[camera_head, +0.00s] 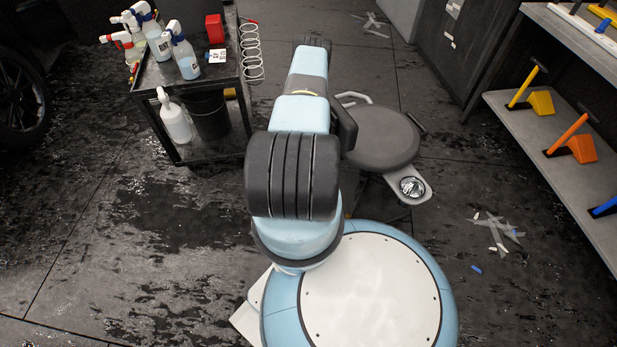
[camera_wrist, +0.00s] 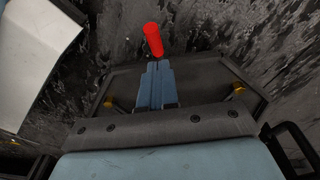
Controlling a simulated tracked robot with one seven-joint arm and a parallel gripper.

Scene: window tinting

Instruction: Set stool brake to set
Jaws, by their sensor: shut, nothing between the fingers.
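The stool (camera_head: 375,140) has a round dark grey seat and stands just right of my arm in the head view. A light side tray (camera_head: 423,192) with a round metal dish sticks out at its front right. In the wrist view, my gripper (camera_wrist: 157,66) has its two blue-grey fingers shut together with nothing between them. A red cylindrical grip (camera_wrist: 153,40), perhaps the stool's brake lever, shows just past the fingertips. I cannot tell whether they touch it. My arm hides the gripper and the red grip in the head view.
A dark cart (camera_head: 185,75) with spray bottles stands at the left, with a coil hanging on its side. A shelf (camera_head: 540,125) with orange and yellow tools stands at the right. Tape scraps (camera_head: 495,230) lie on the dark wet floor. The floor at front left is open.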

